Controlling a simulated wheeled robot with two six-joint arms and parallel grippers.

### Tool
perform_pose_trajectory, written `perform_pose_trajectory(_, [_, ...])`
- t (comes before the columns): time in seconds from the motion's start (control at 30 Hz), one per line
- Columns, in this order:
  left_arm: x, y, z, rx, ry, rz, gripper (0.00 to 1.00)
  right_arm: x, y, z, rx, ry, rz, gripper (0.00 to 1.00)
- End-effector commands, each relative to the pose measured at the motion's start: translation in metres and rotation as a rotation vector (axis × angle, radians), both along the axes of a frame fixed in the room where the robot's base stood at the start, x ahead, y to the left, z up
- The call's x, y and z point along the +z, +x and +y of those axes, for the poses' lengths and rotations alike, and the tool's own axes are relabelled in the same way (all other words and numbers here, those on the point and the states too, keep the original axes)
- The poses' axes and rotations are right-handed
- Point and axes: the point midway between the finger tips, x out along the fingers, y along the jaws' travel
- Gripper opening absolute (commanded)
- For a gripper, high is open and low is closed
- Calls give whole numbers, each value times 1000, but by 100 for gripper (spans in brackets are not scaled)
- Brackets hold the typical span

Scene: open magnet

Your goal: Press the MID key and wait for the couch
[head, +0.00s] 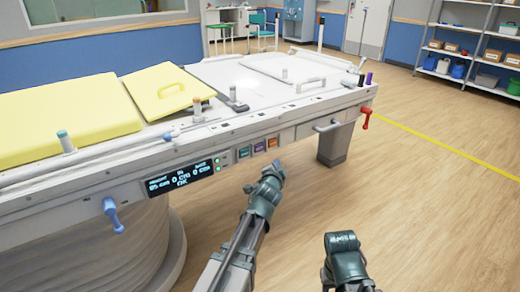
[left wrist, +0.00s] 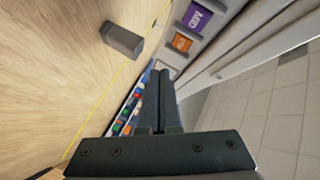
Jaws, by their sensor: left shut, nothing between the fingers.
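The couch (head: 78,197) has three keys on its side rail: a teal key (head: 244,152), a purple key (head: 258,147) and an orange key (head: 272,143). In the left wrist view the purple key (left wrist: 197,17) reads MID, and the orange key (left wrist: 181,42) is beside it. My left gripper (head: 278,167) is shut and empty, just below and in front of the keys. Its closed fingers (left wrist: 161,78) show in the left wrist view, apart from the keys. A lit display (head: 180,180) is left of the keys. My right arm shows at the bottom; its fingertips cannot be made out.
A blue lever (head: 112,215) and a red lever (head: 366,117) stick out from the couch side. A pale handle (head: 327,126) is right of the keys. Yellow pads (head: 65,120) lie on top. Shelves (head: 470,50) stand far right. The floor at right is clear.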

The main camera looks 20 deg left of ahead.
Motion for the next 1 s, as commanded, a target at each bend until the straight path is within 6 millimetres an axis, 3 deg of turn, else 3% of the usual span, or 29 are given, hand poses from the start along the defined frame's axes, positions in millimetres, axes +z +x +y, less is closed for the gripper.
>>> perform_pose_trajectory(0.5, [0, 41, 52, 3, -1, 0, 0, 0, 0, 0, 0, 0, 0, 50])
perform_pose_trajectory(1.0, [0, 49, 63, 1, 0, 0, 0, 0, 0, 0, 0, 0, 0, 50])
